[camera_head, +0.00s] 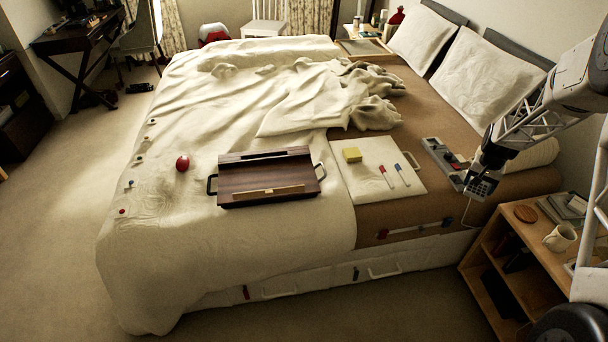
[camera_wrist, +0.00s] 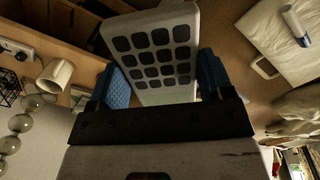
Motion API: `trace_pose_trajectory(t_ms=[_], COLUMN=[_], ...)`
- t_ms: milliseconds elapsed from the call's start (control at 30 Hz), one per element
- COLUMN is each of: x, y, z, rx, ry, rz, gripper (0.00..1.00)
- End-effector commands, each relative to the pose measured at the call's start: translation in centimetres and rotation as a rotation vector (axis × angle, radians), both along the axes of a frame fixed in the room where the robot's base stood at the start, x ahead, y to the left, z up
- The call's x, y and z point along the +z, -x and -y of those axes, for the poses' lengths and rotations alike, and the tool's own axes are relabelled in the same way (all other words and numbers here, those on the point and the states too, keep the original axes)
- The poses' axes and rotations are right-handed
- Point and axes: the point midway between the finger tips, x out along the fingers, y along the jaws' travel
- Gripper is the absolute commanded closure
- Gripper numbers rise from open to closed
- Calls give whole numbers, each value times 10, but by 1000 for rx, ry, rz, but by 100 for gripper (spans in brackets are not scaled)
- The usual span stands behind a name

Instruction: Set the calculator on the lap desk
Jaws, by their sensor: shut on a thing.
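My gripper (camera_head: 487,168) is shut on the calculator (camera_head: 481,187), which is light grey with dark keys. It hangs in the air at the right, near the bed's edge and the nightstand. In the wrist view the calculator (camera_wrist: 155,48) sits between the two blue finger pads, its keypad facing the camera. The lap desk (camera_head: 240,181), a dark brown wooden board with side handles and a raised back, lies on the bed left of my gripper. A light wooden strip (camera_head: 268,192) lies along its front; the middle of its surface looks bare.
A white board (camera_head: 350,180) with a yellow block (camera_head: 352,155) and two markers lies right of the lap desk. A grey organiser (camera_head: 440,157) is beside my gripper. The nightstand (camera_head: 508,225) below holds a mug (camera_head: 560,238). A red ball (camera_head: 182,163) lies left of the lap desk.

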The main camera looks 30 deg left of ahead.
Motion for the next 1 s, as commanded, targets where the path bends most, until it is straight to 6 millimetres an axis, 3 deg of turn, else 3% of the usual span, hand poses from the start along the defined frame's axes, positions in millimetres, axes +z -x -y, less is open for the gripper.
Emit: trace_pose_trajectory(t_ms=[367, 567, 1000], x=[8, 8, -1], y=[0, 6, 44], z=[-39, -69, -189], rx=[69, 130, 382], ry=[0, 0, 0], rz=[1, 1, -1], gripper=[51, 51, 51])
